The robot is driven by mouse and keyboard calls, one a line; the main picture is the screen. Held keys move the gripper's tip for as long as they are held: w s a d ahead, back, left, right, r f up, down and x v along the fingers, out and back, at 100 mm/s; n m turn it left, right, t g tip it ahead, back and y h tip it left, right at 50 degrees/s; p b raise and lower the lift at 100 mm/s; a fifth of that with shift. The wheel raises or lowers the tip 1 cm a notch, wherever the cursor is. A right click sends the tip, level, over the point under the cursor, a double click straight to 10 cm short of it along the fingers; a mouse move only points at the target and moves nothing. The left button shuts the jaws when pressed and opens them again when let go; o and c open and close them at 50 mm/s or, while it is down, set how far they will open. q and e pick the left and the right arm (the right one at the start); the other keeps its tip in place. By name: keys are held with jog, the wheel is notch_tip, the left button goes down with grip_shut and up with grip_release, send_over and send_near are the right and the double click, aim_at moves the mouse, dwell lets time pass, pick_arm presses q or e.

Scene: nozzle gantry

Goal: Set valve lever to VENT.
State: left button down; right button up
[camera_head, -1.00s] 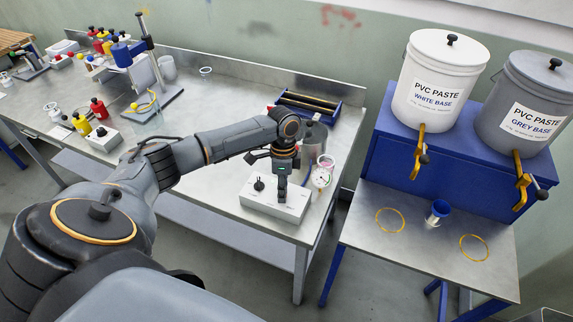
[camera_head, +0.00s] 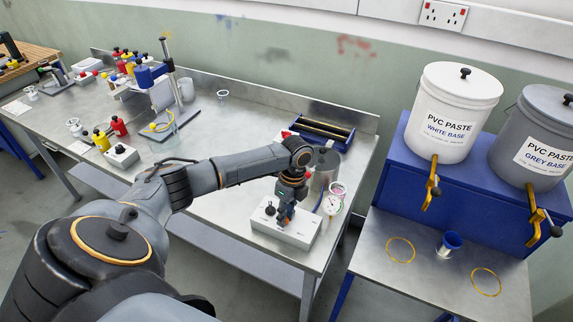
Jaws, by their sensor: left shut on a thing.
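A pale control box (camera_head: 295,236) sits at the right front corner of the long steel bench, with a small black knob (camera_head: 270,210) on its left part. My left gripper (camera_head: 285,218) points down onto the middle of the box top and is shut on the valve lever there. The fingers hide nearly all of the lever, so I cannot tell which way it points. Any VENT marking is hidden or too small to read. A round dial gauge (camera_head: 332,204) stands just right of the box. My right gripper is not in view.
A metal cylinder (camera_head: 325,168) and a blue tray (camera_head: 318,133) stand behind the gripper. To the right, a white paste bucket (camera_head: 450,105) and a grey one (camera_head: 545,140) stand on a blue stand (camera_head: 393,180).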

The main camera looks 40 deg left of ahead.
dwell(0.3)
pick_arm(q)
jog(key=c, duration=1.2)
grip_release()
jog(key=shift+o, duration=0.2)
notch_tip(320, 180, up, 12)
jog(key=w, duration=0.2)
jog(key=shift+w, duration=0.2)
jog(key=shift+f, duration=0.15)
